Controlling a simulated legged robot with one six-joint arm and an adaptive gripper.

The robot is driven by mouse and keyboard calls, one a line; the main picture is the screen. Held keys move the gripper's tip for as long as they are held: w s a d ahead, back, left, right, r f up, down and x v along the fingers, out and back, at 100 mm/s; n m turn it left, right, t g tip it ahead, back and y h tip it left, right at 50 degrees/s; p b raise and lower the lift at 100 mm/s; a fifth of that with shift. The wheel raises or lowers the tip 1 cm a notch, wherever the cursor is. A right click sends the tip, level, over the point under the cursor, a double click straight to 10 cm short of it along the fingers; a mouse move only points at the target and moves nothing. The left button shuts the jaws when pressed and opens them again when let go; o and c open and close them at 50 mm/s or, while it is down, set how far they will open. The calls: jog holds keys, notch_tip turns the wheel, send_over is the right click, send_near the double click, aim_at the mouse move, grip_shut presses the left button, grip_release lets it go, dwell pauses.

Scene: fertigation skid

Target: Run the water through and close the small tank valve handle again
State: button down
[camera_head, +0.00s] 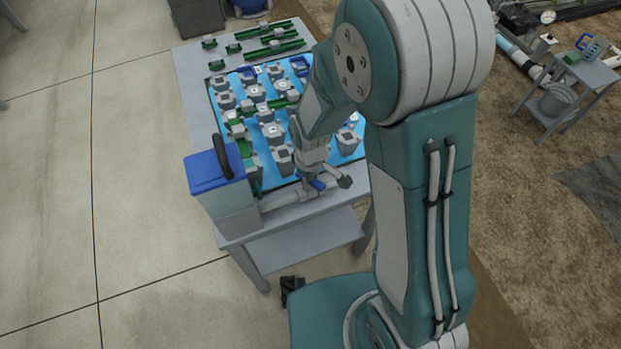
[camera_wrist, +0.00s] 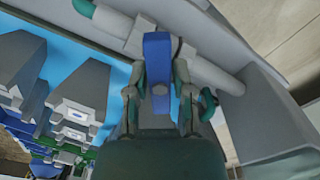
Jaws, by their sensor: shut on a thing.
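The small tank (camera_head: 228,205) is grey with a blue lid and a dark hose loop on top, at the table's near left corner. A pale pipe (camera_head: 285,200) runs from it to the right along the table edge and also shows in the wrist view (camera_wrist: 212,75). The blue valve handle (camera_head: 317,185) sits on this pipe. In the wrist view the handle (camera_wrist: 157,65) stands between my two fingers, slanting across the pipe's line. My gripper (camera_wrist: 159,88) is shut on the handle. The valve body is mostly hidden behind handle and fingers.
A blue panel (camera_head: 262,168) with several grey blocks fills the table (camera_head: 192,62) beyond the pipe. Green pieces (camera_head: 272,48) lie at the table's far end. A side stand (camera_head: 590,80) with a bucket (camera_head: 556,100) is at the right. Floor at the left is clear.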

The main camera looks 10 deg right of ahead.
jog(key=m, duration=0.4)
jog(key=shift+m, duration=0.3)
jog(key=m, duration=0.3)
jog(key=shift+m, duration=0.3)
jog(key=shift+c, duration=2.1)
grip_release()
notch_tip(320, 180, up, 10)
